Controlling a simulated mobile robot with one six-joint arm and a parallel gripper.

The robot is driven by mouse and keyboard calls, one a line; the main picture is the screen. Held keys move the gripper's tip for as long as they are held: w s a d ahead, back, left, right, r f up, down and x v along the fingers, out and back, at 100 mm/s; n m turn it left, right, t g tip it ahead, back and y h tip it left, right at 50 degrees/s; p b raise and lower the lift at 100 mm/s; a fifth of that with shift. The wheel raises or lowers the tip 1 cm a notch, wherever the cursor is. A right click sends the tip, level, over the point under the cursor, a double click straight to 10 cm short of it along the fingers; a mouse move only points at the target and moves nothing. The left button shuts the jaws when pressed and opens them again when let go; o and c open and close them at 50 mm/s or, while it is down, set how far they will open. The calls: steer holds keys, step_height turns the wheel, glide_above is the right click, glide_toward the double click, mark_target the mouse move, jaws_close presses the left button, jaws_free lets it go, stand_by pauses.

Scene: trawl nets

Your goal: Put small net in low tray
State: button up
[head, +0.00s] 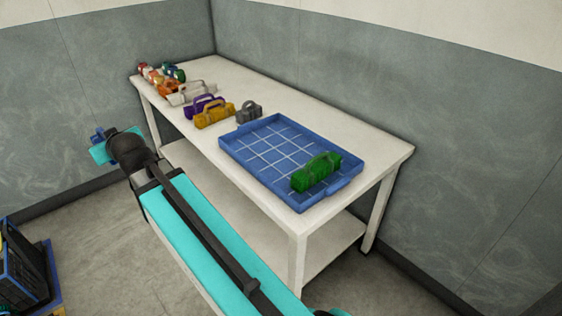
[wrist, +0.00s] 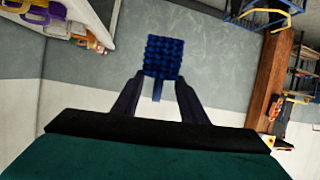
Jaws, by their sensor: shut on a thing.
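My gripper (wrist: 159,84) is shut on a small dark blue net bundle (wrist: 163,57), held by a thin handle or tail between the fingertips. In the head view the blue bundle (head: 97,135) shows only as a small patch beside my wrist, left of the table and over the floor. The low tray (head: 243,153) is blue, shallow and gridded, and lies on the near right part of the table. A green net bundle (head: 316,172) lies in its near right part. The rest of the tray floor is bare.
The white table (head: 300,105) stands along the walls. Purple (head: 198,104), yellow (head: 214,114), grey (head: 249,112) and white (head: 190,92) bundles lie left of the tray, with several small coloured ones (head: 163,75) at the far left end. A dark crate (head: 25,268) stands on the floor at lower left.

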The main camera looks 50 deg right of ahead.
steer(key=shift+s+d, duration=0.1)
steer(key=shift+s, duration=0.2)
steer(key=shift+a, duration=0.3)
